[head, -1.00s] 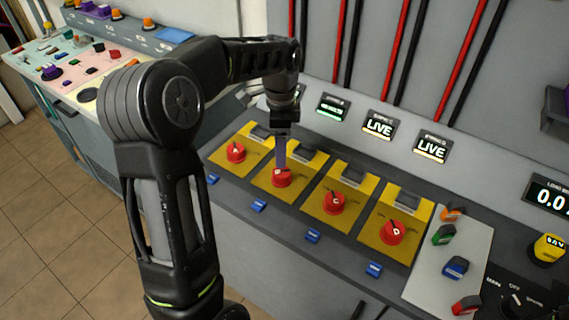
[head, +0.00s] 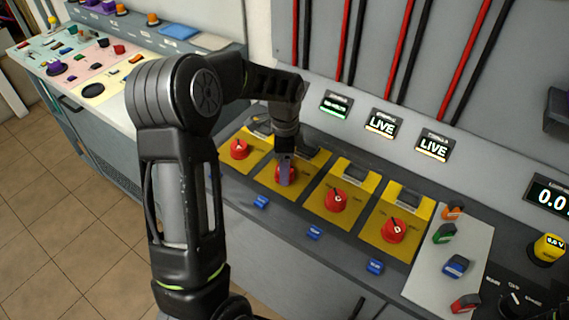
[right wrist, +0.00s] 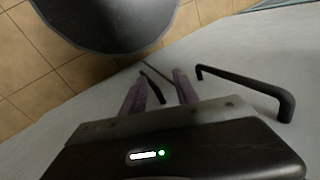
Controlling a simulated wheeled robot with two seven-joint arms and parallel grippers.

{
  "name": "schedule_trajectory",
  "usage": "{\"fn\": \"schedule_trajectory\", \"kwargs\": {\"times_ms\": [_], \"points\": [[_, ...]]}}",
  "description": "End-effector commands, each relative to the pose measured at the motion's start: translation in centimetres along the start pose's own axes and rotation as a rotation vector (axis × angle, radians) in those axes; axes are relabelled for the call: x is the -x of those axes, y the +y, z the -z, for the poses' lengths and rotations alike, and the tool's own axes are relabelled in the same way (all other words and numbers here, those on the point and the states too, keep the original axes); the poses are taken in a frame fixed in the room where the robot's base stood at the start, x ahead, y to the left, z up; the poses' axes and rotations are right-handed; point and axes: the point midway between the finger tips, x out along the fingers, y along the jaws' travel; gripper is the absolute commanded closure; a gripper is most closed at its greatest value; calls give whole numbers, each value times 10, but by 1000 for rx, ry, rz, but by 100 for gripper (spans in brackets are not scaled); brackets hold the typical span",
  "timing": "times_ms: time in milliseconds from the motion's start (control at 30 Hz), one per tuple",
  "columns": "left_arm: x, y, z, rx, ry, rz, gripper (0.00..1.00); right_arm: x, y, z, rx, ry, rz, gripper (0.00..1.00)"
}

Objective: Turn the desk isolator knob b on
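The red knob B (head: 277,174) sits on a yellow plate (head: 270,184), second from the left in a row of isolators. My left gripper (head: 285,180) reaches down onto it from above, its purple finger overlapping the knob's face. The fingers are seen edge-on, so their gap does not show, and they hide the knob's letter and pointer. A display above the row (head: 336,104) glows green, its text too small to read. My right gripper (right wrist: 155,90) shows in the right wrist view, open and empty, by a pale cabinet front.
Red knobs A (head: 239,149), C (head: 335,199) and D (head: 393,230) flank it on similar yellow plates. Blue tags (head: 314,232) line the front edge. Two displays read LIVE (head: 383,123). A black handle (right wrist: 262,88) is near my right gripper.

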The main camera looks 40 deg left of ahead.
Motion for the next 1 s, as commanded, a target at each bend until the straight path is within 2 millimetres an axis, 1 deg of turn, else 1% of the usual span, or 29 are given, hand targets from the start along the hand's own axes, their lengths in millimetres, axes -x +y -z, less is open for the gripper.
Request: {"fn": "schedule_trajectory", "kwargs": {"times_ms": [67,800,833,1000], "points": [[0,0,0,0,0,0,33,0,0,0,0,0,0,64],[1,0,0,0,0,0,93,0,0,0,0,0,0,64],[1,0,0,0,0,0,95,0,0,0,0,0,0,64],[1,0,0,5,0,0,95,0,0,0,0,0,0,64]]}}
